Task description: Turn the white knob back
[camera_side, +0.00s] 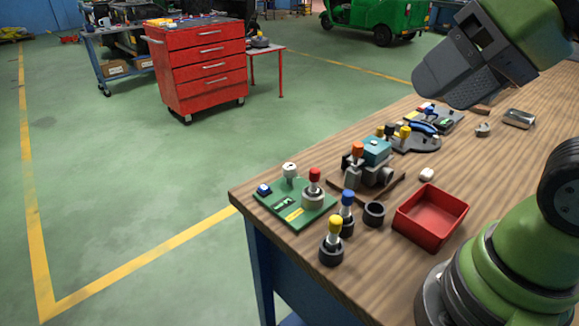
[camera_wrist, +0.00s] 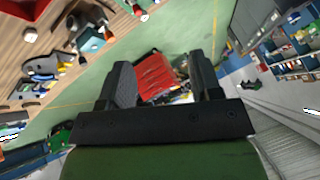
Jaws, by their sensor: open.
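The white knob (camera_side: 290,170) stands upright at the back of a green board (camera_side: 283,214) near the table's left corner in the side view. A red-topped knob (camera_side: 314,188) on a grey base and a blue button (camera_side: 264,190) share the board. My gripper (camera_side: 424,84) is high above the table's far side, well away from the board, with nothing held. In the wrist view my gripper (camera_wrist: 162,74) shows its two fingers spread apart with only the distant floor and red cabinet between them. I cannot make out the white knob's turn angle.
Blue-topped (camera_side: 347,212) and yellow-topped (camera_side: 332,240) knobs stand right of the board, near a dark ring (camera_side: 374,213). A red tray (camera_side: 431,215) and a teal-topped fixture (camera_side: 373,160) stand farther right. More small parts sit behind. The wooden table (camera_side: 492,178) has free room at right.

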